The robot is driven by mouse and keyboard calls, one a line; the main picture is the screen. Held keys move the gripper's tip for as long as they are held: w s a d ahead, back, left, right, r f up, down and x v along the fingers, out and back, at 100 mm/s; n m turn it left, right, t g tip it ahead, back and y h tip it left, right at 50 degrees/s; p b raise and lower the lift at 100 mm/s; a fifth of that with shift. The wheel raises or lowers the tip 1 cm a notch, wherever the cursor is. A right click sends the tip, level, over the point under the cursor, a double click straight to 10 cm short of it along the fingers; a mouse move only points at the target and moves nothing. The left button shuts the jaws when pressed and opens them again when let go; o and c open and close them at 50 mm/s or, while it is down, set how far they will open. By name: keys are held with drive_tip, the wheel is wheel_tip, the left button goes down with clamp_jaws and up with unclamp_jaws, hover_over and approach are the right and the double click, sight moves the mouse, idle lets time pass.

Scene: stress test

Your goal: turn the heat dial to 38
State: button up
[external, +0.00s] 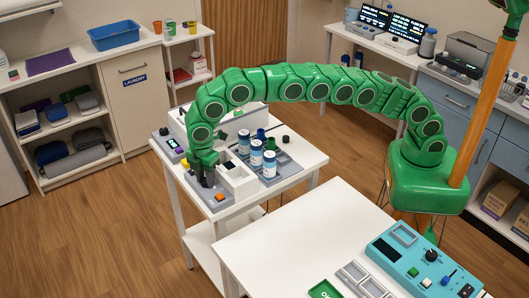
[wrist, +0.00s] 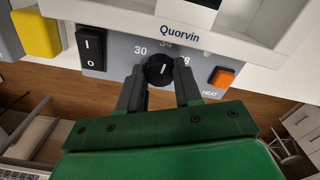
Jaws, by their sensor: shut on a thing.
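The black heat dial (wrist: 160,69) is on the grey front panel of the Quorvin device (wrist: 262,22) in the wrist view. Its white pointer line stands nearly upright, leaning slightly right. The mark 30 shows left of it, 34 above is partly hidden, and 38 at right is partly covered by a finger. My gripper (wrist: 159,78) has one dark finger on each side of the dial and is shut on it. In the external view my gripper (external: 206,180) reaches down to the device's panel (external: 213,202); the dial is hidden there.
An orange button (wrist: 221,77) is close right of the dial, near the word HEAT. A black rocker switch (wrist: 91,47) and a yellow block (wrist: 36,33) are at left. Blue-and-white bottles (external: 256,154) stand on the small white table (external: 305,158) beside the device.

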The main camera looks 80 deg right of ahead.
sight(205, 180)
drive_tip(key=m, duration=0.5)
drive_tip(key=shift+m, duration=2.5)
drive_tip(key=o, duration=0.8)
drive_tip(key=shift+r, duration=0.15)
wheel_tip(205, 180, up, 7)
drive_tip(key=shift+r, duration=0.25)
